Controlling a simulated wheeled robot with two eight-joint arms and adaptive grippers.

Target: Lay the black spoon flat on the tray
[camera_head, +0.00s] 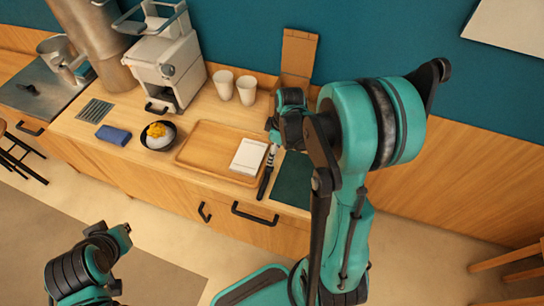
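A narrow black object (265,184), seemingly the black spoon, is at the right edge of the wooden tray (192,158), its lower end near the counter's front edge. Whether it rests on the counter or hangs from my gripper is unclear. The tray has a white rectangular item (248,156) on its right part. My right gripper (271,145) points down at the tray's right side, in line with the top of the black object. Its fingers are small and dark, and their opening cannot be made out.
A dark bowl (170,145) with white and yellow food and a blue cloth (113,135) are left of the tray. Two white cups (235,88) and a white machine (165,62) stand behind. A dark green mat (291,181) lies right of the tray.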

